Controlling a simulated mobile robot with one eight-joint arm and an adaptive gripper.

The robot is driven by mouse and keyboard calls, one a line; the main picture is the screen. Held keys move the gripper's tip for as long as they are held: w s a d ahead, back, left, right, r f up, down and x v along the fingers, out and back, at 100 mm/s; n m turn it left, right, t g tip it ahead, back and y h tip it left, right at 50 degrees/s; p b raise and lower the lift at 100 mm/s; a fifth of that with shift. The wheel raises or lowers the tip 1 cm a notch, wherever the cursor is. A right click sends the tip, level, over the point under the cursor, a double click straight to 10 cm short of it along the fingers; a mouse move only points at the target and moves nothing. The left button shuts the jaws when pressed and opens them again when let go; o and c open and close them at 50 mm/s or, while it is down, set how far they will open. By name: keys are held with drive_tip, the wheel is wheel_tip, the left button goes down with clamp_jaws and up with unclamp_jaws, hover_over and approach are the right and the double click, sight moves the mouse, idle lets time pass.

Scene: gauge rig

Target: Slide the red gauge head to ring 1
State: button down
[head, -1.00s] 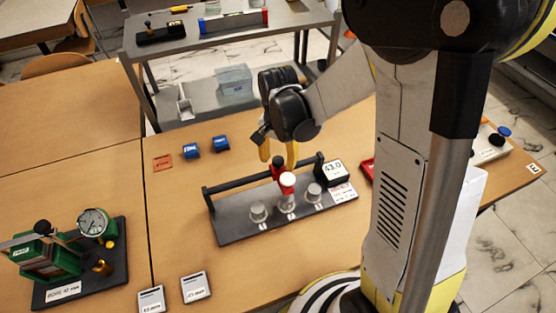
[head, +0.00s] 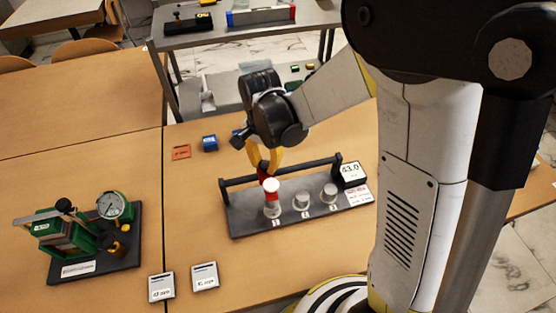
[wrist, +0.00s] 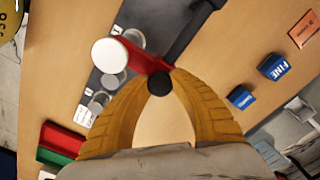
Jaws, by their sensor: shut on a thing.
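The red gauge head (head: 263,172) with its white round cap (head: 271,185) sits on the black rail (head: 235,183) of the grey rig (head: 245,228), in front of the left-most ring (head: 272,211) or over it. The middle ring (head: 302,201) and right ring (head: 330,192) stand clear. The small ring labels are hard to read. My yellow gripper (head: 264,163) is shut at the head's top. In the wrist view the red head (wrist: 147,58) lies beyond the fingertips, with its black knob (wrist: 159,82) between the fingers (wrist: 160,85). The white cap (wrist: 110,53) partly hides a ring.
A display reading 43.0 (head: 351,172) stands at the rig's right end. Blue blocks (head: 209,143) and an orange tag (head: 181,152) lie behind the rig.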

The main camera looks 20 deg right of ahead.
drive_tip(key=c, duration=1.1)
unclamp_jaws()
drive_tip(key=shift+o, duration=0.2)
drive_tip(key=shift+r, duration=0.1)
wheel_tip(320, 180, up, 12)
drive_tip(key=s+d+r+n+t, duration=0.4)
drive_tip(key=s+d+n+t, duration=0.3)
drive_tip(key=s, duration=0.5)
drive_tip(key=shift+d+r+n, duration=0.15)
drive_tip(key=shift+d+n, duration=0.85)
